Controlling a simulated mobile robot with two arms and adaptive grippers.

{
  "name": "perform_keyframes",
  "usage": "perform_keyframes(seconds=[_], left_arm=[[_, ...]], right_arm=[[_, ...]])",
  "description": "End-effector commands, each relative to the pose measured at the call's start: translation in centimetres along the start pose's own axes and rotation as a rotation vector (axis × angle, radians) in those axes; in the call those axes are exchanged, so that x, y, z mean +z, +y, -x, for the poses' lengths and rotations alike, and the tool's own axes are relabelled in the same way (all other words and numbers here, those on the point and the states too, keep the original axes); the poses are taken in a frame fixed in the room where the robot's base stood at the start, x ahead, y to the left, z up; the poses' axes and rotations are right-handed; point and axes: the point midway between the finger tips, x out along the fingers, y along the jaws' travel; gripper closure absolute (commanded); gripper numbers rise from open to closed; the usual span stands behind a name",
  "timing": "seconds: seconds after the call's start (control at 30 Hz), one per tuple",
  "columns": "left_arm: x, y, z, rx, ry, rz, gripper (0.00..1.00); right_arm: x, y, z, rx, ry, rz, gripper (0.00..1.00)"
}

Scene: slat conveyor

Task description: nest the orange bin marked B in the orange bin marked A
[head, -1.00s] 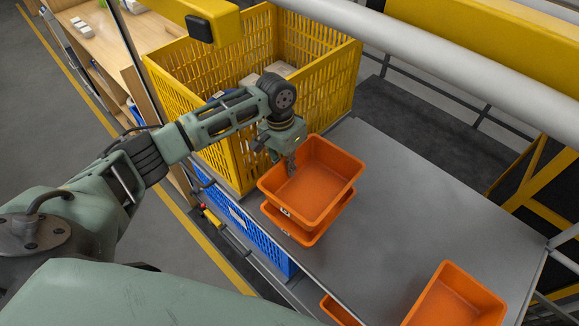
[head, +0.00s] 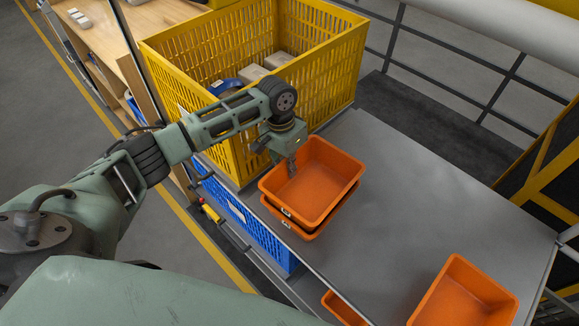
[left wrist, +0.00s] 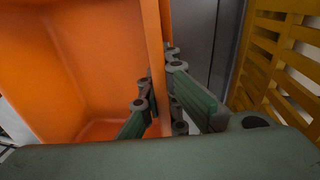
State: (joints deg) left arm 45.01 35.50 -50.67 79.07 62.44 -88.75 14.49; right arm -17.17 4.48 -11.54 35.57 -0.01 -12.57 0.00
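An orange bin (head: 312,190) hangs from my left gripper (head: 292,168), which is shut on its wall near the left corner. In the left wrist view, the fingers (left wrist: 160,105) lie on either side of the orange wall (left wrist: 153,60). Directly below it is a second orange bin (head: 299,232); only a strip of its rim and front side shows. The upper bin looks roughly level and partly inside the lower one, with its rim a little above. The small labels are too tiny to read. My right gripper is out of view.
The bins are on a grey surface (head: 410,200). A yellow slatted crate (head: 325,70) with several items stands close behind and left. Another orange bin (head: 462,295) sits at the lower right, and part of one more (head: 342,308) shows at the bottom. The surface between is clear.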

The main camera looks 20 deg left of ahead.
Motion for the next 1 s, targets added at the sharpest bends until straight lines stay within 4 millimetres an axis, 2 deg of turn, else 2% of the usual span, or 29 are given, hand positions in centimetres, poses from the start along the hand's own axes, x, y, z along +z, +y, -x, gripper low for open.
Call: perform_keyframes(seconds=[0.1,0.4,1.0], left_arm=[[0.08,0.08,-0.11,0.002,-0.003,0.000,1.00],[0.15,0.03,-0.22,0.000,-0.005,0.000,0.73],[0.24,-0.02,-0.12,-0.001,-0.007,0.001,0.73]], right_arm=[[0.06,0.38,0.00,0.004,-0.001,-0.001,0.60],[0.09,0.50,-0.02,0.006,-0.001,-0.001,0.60],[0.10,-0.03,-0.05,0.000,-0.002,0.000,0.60]])
